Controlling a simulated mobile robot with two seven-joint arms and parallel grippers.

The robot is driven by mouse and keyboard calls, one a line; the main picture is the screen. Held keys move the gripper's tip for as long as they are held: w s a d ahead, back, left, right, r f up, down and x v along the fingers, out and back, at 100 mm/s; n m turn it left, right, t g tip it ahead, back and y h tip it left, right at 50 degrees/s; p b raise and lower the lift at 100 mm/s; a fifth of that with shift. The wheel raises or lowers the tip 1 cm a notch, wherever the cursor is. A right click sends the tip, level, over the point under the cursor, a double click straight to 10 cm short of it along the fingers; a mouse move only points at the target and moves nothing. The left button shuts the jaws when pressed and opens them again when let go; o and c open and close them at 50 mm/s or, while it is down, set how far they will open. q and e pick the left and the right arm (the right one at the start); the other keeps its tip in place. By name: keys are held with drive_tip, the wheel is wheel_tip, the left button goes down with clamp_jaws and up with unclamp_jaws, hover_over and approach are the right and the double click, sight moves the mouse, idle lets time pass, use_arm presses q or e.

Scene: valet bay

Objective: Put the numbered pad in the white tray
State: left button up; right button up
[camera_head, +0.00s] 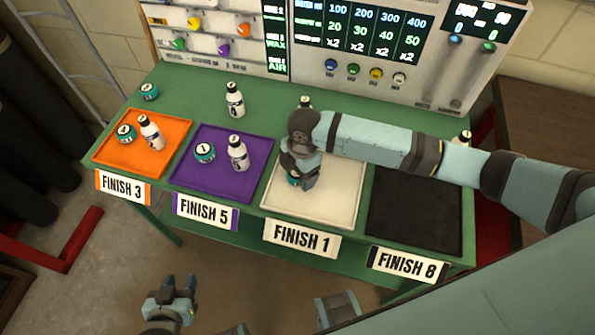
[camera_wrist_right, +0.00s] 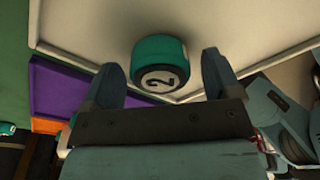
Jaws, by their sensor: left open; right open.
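The numbered pad (camera_wrist_right: 160,62) is a teal cylinder with a white face marked 2. It appears on the white tray (camera_head: 333,200), near its left side, above the FINISH 1 label. In the head view only a bit of the pad (camera_head: 292,179) shows beneath my right gripper (camera_head: 299,179). In the right wrist view my right gripper (camera_wrist_right: 163,85) is open, with a finger on each side of the pad and gaps between. My left gripper (camera_head: 172,295) is open and empty, low in front of the table.
The orange tray (camera_head: 113,153) and purple tray (camera_head: 213,192) each hold a teal pad and a white bottle. The black tray (camera_head: 412,223) looks empty where visible. Another pad (camera_head: 149,92) and several bottles stand behind the trays, before the machine (camera_head: 420,80).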

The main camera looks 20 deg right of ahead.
drive_tip(key=r, duration=0.6)
drive_tip(key=d+r, duration=0.1)
drive_tip(key=r, duration=0.3)
drive_tip(key=shift+w+d, duration=0.1)
drive_tip(key=shift+w, duration=0.1)
drive_tip(key=shift+r, duration=0.65)
